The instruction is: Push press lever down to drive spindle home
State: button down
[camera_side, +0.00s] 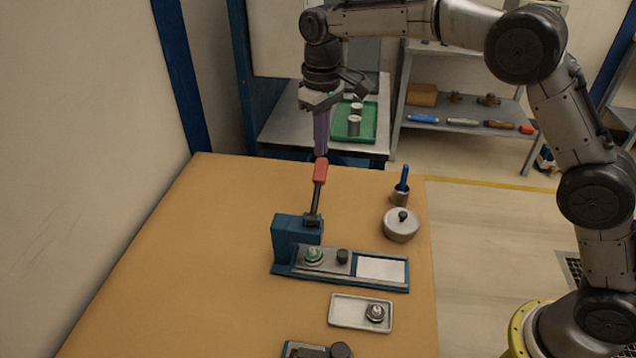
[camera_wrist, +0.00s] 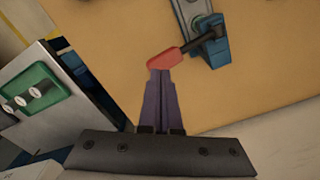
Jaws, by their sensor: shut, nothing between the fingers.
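The press lever (camera_side: 317,193) stands tilted up from the blue press (camera_side: 289,238), with a red grip (camera_side: 320,171) at its upper end. My gripper (camera_side: 321,155) points down with its fingers shut and empty, its tips at the top of the red grip. In the wrist view the fingertips (camera_wrist: 160,73) meet the red grip (camera_wrist: 165,58); I cannot tell whether they touch it. The press base carries a round green-and-silver part (camera_side: 314,255) and a dark knob (camera_side: 343,256). The spindle itself cannot be made out clearly.
A white tray (camera_side: 345,312) with a small metal part (camera_side: 375,312) lies in front of the press. A lidded round pot (camera_side: 401,226) and a cup with a blue tool (camera_side: 402,185) stand to the right. A dark fixture sits at the front edge. The table's left side is clear.

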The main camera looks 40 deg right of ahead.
jog(key=shift+r, duration=1.75)
jog(key=s+d+r+t, duration=0.2)
jog(key=s+d+r, duration=0.2)
jog(key=r, duration=0.5)
jog(key=s+d+r+m+t, duration=0.1)
jog(key=s+d+r, duration=0.2)
jog(key=s, duration=0.3)
jog(key=s+d+r+m, duration=0.1)
jog(key=s+d+r, duration=0.15)
jog(key=s, duration=0.35)
jog(key=s+d+f+t, duration=0.2)
jog(key=s+d+f, duration=0.1)
jog(key=s, duration=0.9)
jog(key=s+f+m, duration=0.1)
jog(key=s+f, duration=0.5)
jog(key=f, duration=0.4)
jog(key=shift+s+d+f+t, duration=0.2)
jog(key=shift+d+f+t, duration=0.05)
jog(key=shift+d+t, duration=0.05)
